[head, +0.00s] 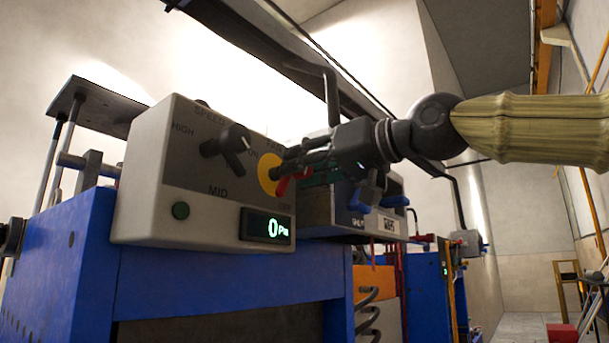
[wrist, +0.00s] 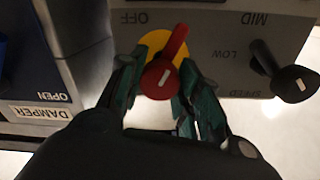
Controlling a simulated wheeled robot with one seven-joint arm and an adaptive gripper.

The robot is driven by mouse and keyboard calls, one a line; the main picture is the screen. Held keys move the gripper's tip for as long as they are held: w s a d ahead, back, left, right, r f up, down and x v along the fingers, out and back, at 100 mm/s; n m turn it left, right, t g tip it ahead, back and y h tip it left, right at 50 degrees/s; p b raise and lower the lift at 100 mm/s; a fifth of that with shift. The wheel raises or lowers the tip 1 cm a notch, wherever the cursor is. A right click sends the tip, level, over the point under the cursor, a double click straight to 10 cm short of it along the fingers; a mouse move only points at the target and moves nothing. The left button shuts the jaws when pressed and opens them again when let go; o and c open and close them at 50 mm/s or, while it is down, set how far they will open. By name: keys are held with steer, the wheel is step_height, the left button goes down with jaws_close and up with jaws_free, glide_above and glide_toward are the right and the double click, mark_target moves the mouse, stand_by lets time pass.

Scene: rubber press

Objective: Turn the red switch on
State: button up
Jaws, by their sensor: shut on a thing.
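The red switch (head: 283,187) sits on a round yellow plate (head: 267,172) on the front of a grey control box (head: 150,200). It also shows in the wrist view (wrist: 162,78), where its lever points up and slightly right, near the OFF label. In the head view my gripper (head: 285,165) reaches in from the right and partly hides the switch.
A black speed knob (head: 226,147) is left of the switch, with a green button (head: 180,211) and a display reading 0 (head: 266,227) below. A second box (head: 345,212) with blue levers stands behind my gripper. A bent dark bar (head: 330,90) hangs above.

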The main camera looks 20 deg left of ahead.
steer(key=m+b, duration=0.1)
steer(key=m, duration=0.5)
steer(key=shift+r+b, duration=0.1)
steer(key=shift+b, duration=0.25)
steer(key=m, duration=0.6)
steer(key=shift+g, duration=0.3)
steer(key=shift+m, duration=0.4)
steer(key=o, duration=1)
steer(key=shift+w, duration=0.1)
steer(key=shift+o, duration=0.2)
steer(key=v, duration=1.2)
steer(key=shift+d, duration=0.1)
